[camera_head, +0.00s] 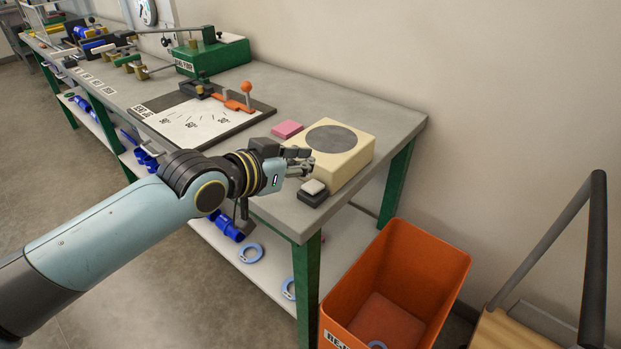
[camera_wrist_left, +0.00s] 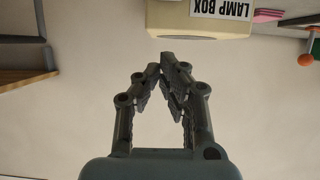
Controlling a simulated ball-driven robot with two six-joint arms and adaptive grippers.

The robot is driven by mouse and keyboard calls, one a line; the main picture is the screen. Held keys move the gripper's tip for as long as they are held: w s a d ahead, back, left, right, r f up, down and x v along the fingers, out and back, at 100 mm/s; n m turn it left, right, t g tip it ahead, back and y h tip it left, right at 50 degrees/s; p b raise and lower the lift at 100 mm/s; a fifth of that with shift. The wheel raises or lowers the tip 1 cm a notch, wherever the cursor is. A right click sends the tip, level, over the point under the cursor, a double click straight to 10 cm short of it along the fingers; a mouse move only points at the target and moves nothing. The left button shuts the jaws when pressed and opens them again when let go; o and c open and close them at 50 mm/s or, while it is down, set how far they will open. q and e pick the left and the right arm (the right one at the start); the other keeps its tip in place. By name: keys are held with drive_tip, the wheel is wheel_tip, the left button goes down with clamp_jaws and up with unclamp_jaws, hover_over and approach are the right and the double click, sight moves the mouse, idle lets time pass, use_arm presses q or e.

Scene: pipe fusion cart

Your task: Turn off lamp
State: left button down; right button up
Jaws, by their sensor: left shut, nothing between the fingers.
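The cream lamp box (camera_head: 362,157) with a grey round disc on top sits at the near end of the workbench. The disc looks dull grey, with no clear glow. In the left wrist view the box (camera_wrist_left: 170,17) is at the top, with its LAMP BOX label. A small dark switch block (camera_head: 313,199) with a pale button (camera_head: 313,186) stands at the bench edge in front of the box. My left gripper (camera_head: 308,163) is shut and empty, above and just behind the switch in the picture; contact cannot be told. It also shows in the left wrist view (camera_wrist_left: 163,65).
A bend gauge board (camera_head: 155,112) with an orange lever (camera_head: 240,105) and a green machine (camera_head: 225,54) are further along the bench. An orange reject bin (camera_head: 440,270) stands below the bench's right end.

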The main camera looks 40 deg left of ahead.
sight(314, 189)
use_arm(q)
drive_tip(key=x, duration=0.3)
drive_tip(key=shift+w+d+f, duration=0.1)
drive_tip(key=shift+w+f, duration=0.1)
drive_tip(key=f, duration=0.2)
drive_tip(key=shift+s+f, duration=0.25)
drive_tip(key=shift+s, duration=0.1)
drive_tip(key=shift+s+f, duration=0.1)
drive_tip(key=shift+f, duration=0.45)
